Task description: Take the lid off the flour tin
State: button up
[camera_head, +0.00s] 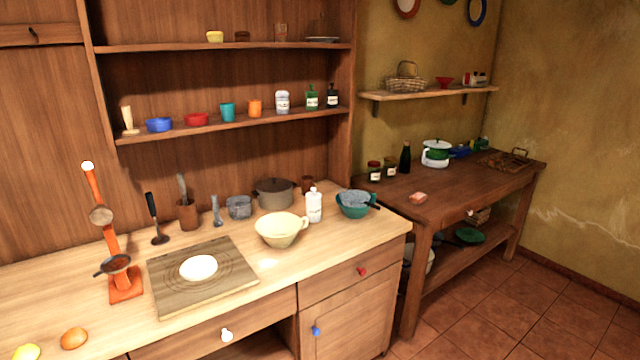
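No label in view is readable, so I cannot tell for sure which thing is the flour tin. A white labelled jar (282,102) stands upright on the lower wall shelf, beside a green bottle (312,98) and a dark bottle (332,96). A white labelled bottle (314,206) with a narrow neck stands on the light wooden counter. Two dark jars with pale labels, one at the left (374,171) and one at the right (390,166), stand on the dark side table. My gripper is not in view.
The counter (224,311) holds a cutting board (165,297) with a white round thing, a cream bowl (279,231), a lidded pot (273,194), a teal bowl (355,209) and an orange stand (125,286). The side table (450,189) is partly clear. Tiled floor (480,310) lies open at right.

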aim_at(313, 195)
jog(key=i+u, duration=0.1)
jog(key=i, duration=0.4)
jog(key=i+l, duration=0.1)
jog(key=i, duration=0.4)
jog(key=i+u, duration=0.15)
jog(key=i, duration=0.35)
jog(key=i+l+u, duration=0.1)
jog(key=i, duration=0.4)
jog(key=i+l, duration=0.25)
jog(key=i, duration=0.25)
jog(key=u, duration=0.05)
